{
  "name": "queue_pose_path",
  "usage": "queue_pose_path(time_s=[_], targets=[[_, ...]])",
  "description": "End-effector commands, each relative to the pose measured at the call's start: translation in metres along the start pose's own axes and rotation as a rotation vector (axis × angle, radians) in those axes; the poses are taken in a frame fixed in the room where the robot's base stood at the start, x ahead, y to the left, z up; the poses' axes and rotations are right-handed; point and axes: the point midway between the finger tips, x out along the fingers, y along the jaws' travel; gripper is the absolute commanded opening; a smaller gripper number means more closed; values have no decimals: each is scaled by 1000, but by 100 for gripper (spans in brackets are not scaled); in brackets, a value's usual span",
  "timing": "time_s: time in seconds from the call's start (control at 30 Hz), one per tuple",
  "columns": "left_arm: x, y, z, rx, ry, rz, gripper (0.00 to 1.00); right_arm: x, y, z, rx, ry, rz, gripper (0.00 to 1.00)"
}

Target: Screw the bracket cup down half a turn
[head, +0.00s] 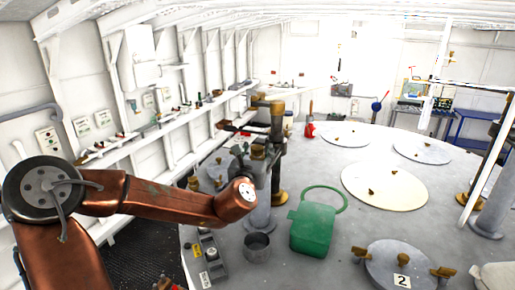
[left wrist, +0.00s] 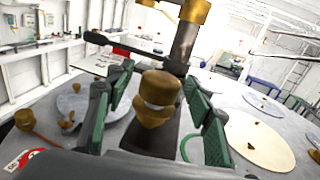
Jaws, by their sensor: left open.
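The bracket cup, which I take to be the rounded brass piece (left wrist: 160,88), stands between my left fingers in the left wrist view. My left gripper (left wrist: 157,77) is open, with one green-padded finger on each side of the brass piece. In the head view my left gripper (head: 258,158) is at this post, partly hidden by my copper-coloured wrist. The cup cannot be made out there. My right gripper is not in view.
Round hatch plates (head: 384,187) with brass knobs lie further right. A shelf (head: 150,128) runs along the left wall.

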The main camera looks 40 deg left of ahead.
Motion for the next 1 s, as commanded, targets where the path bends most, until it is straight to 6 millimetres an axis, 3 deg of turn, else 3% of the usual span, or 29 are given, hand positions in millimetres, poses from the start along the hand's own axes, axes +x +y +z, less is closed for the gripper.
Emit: queue_pose_path(time_s=[0.33,0.9,1.0], targets=[[2,0,0,-1,0,0,48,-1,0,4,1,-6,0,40],[2,0,0,0,0,0,9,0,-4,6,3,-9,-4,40],[2,0,0,0,0,0,6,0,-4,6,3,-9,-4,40]])
